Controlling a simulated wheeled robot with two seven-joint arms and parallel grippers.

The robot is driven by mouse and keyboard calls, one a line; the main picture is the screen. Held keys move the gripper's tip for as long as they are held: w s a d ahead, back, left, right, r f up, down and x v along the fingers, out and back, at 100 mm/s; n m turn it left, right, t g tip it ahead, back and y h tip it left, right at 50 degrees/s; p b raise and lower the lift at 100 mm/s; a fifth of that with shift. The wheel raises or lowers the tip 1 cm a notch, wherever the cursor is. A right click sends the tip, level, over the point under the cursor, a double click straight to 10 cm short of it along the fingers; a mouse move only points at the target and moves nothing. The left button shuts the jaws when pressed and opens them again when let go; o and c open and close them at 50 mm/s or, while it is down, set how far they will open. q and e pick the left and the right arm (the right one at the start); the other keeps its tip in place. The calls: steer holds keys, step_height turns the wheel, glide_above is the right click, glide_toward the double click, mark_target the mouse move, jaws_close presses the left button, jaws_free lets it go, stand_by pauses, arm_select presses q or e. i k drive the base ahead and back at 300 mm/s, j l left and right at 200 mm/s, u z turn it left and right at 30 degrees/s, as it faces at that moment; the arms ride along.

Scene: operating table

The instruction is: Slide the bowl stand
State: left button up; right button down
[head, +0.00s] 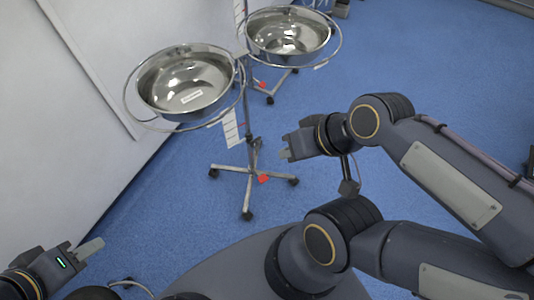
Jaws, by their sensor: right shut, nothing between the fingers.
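A steel bowl (187,83) sits in the ring of a wheeled bowl stand (251,155) left of centre. The stand's crossed base rests on castors on the floor, with a red tag on it. My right gripper (290,146) is shut and empty, to the right of the stand's pole and apart from it in the picture. My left gripper (90,248) is low at the left, well away from the stand; its fingers overlap in this view, so its opening cannot be told.
A second steel bowl (288,36) on a similar wheeled stand is behind to the right. A white wall (95,130) runs along the left, close to the near bowl. Blue floor (410,80) is clear at the back right.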

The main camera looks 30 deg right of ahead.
mark_target(229, 126)
steer(key=z, duration=1)
steer(key=l+z, duration=0.15)
steer(key=l, duration=1.15)
steer(key=k+l, duration=0.1)
steer(key=l, duration=0.15)
steer(key=i+j, duration=0.35)
